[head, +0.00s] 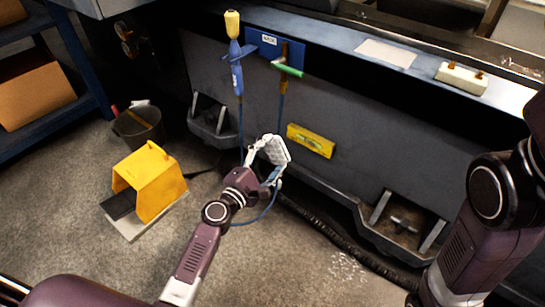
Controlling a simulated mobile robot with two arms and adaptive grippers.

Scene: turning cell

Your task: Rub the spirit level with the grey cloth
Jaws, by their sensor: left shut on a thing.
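The spirit level (310,141) is a yellow bar on the dark front of the machine, slightly tilted in the picture. My left gripper (268,160) is shut on a pale, crumpled thing that looks like the grey cloth (274,149). The cloth is just left of the level, and a small gap shows between them in the picture. I cannot tell their distance in depth. The gripper's fingers are partly hidden by the cloth. My right arm shows at the right edge, but its gripper is out of view.
A white block (461,78) lies on the ledge. A yellow stand (150,181) and a dark bucket (137,127) are on the floor at left.

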